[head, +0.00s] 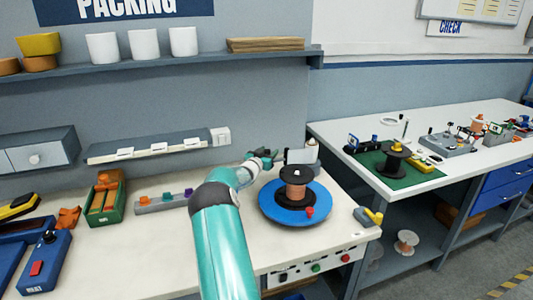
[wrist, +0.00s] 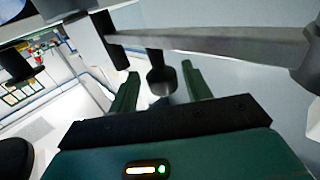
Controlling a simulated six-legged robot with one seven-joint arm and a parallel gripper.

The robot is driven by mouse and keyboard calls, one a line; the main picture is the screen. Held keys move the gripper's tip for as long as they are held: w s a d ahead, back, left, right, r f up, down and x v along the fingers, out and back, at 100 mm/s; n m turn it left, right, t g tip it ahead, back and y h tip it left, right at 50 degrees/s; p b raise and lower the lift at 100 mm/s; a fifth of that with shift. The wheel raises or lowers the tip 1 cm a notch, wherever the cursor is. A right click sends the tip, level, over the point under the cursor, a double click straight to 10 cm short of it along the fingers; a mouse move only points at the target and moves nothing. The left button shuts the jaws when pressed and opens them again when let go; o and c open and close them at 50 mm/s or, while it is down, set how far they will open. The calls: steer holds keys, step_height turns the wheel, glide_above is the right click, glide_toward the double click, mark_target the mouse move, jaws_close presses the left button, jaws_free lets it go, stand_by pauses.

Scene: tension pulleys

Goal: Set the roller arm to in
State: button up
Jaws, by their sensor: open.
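In the wrist view a long grey bar (wrist: 215,38), which looks like the roller arm, crosses the upper part. A black knob or roller (wrist: 161,78) with a wider round end sticks out from it. My gripper (wrist: 160,70) is open, with one green finger on each side of the black piece. Gaps show on both sides, so neither finger seems to touch it. In the head view my gripper (head: 272,155) is behind and left of the copper spool (head: 294,191), near a grey upright block (head: 301,157). The roller arm is not clear there.
The spool stands on a blue round base (head: 270,209) with a red knob (head: 309,212). A grey block with coloured knobs (head: 164,201) and a green bin (head: 104,205) are to the left. A second bench (head: 430,140) stands at the right.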

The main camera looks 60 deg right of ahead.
steer(key=shift+w, duration=0.15)
jaws_close()
